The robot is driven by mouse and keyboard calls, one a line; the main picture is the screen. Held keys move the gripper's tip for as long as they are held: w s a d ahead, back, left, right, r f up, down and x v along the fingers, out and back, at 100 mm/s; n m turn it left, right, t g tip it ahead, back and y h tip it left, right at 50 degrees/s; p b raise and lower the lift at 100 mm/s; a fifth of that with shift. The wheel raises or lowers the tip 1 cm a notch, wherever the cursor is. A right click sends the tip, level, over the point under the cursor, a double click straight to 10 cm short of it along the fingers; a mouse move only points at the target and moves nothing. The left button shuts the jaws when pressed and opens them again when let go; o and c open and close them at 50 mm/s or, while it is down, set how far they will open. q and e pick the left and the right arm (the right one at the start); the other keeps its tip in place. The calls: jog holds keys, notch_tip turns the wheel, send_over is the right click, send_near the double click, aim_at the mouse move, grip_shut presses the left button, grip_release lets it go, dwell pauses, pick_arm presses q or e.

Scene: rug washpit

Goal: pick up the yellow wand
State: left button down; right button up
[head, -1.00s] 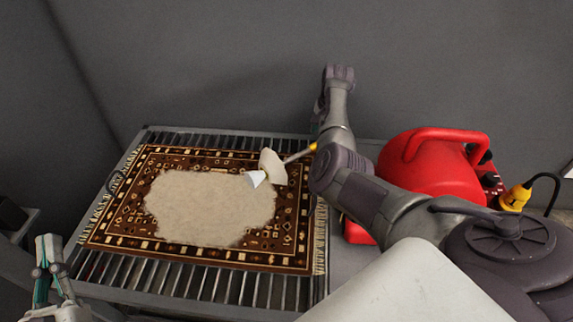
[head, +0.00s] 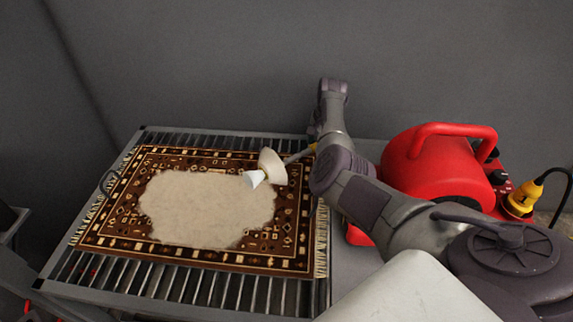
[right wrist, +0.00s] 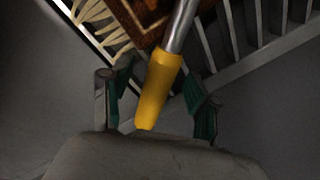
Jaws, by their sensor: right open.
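The wand lies over the right side of the rug in the head view, its pale bell-shaped head (head: 270,168) above the patterned border. Its thin shaft runs up and right to my right arm, which hides the handle end there. In the right wrist view the wand's yellow grip (right wrist: 157,88) leads to a metal tube. My right gripper (right wrist: 160,95) is open, with the yellow grip between its two green-padded fingers; I see gaps beside the grip. My left gripper is out of view.
The brown patterned rug (head: 115,225) with a pale centre lies on a slatted metal rack (head: 185,285). A red machine (head: 430,170) with a yellow plug (head: 519,201) stands right of the rack, close to my right arm. A grey wall is behind.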

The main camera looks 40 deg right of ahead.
grip_shut()
dwell(0.4)
